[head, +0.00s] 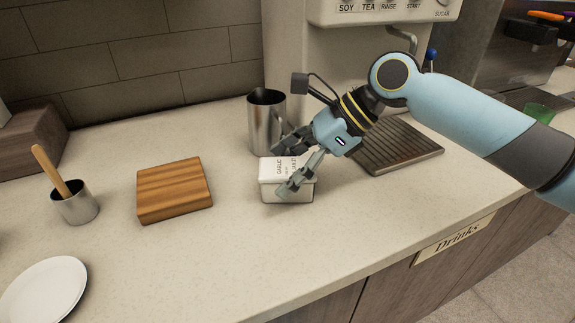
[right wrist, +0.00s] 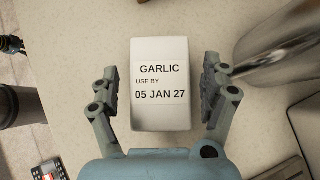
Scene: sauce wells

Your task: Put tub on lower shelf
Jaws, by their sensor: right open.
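The tub (head: 285,190) is a small white box on the counter, right of the wooden board. In the right wrist view the tub (right wrist: 160,112) carries a label reading GARLIC, USE BY 05 JAN 27. My right gripper (head: 289,163) is over the tub, with its fingers partly covering it. In the right wrist view my right gripper (right wrist: 160,90) is open, one finger on each side of the tub with gaps between. My left gripper is not in view. No lower shelf can be made out in these frames.
A metal pitcher (head: 264,128) stands close behind the tub. A ribbed drip tray (head: 405,150) lies to the right under the dispenser (head: 345,60). The wooden board (head: 173,190), metal cup (head: 76,206) and white plate (head: 42,292) are to the left. The counter in front is clear.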

